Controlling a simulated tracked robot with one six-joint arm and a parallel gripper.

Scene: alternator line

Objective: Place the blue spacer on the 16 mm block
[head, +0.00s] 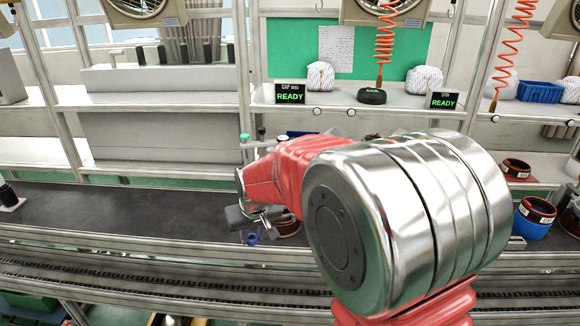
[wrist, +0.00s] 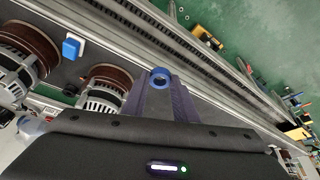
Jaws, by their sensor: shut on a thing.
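The blue spacer (wrist: 160,73), a small ring, is between the fingertips of my gripper (wrist: 160,88) in the wrist view. My gripper is shut on it. In the head view the spacer (head: 252,239) shows as a small blue spot just below my gripper (head: 256,222), over the front part of the dark bench. No label shows which thing is the 16 mm block. A small block with a blue top and white side (wrist: 72,47) stands apart from the gripper, to its upper left in the wrist view.
Two alternators with copper windings, one larger (wrist: 25,55) and one nearer (wrist: 103,88), stand beside the gripper. A rail or conveyor (wrist: 190,48) runs past the bench edge. Banded blue and orange parts (head: 535,218) stand at right.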

